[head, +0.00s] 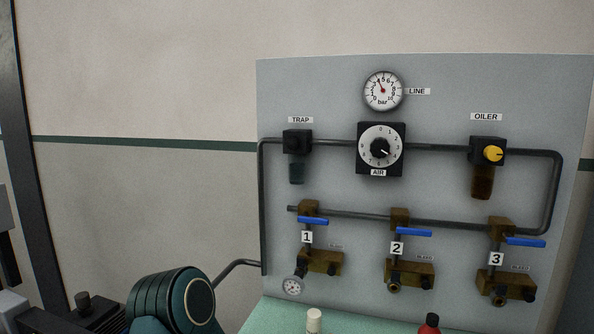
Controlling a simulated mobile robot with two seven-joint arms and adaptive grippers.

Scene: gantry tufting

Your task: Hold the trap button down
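The trap (297,142) is a black block under the TRAP label, on the upper pipe at the left of the grey panel. I cannot make out a separate button on the trap at this size. Nothing touches the trap. Neither of my grippers is in view; a teal and black rounded joint, apparently of my arm, shows at the bottom left, below and left of the trap.
The grey panel (330,85) also holds the LINE gauge (383,91), the AIR dial (380,147) and the OILER (487,151). Blue-handled valves 1 (313,220), 2 (413,232) and 3 (525,242) stick out below. A white-capped bottle (314,320) and a red bottle (429,326) stand in front.

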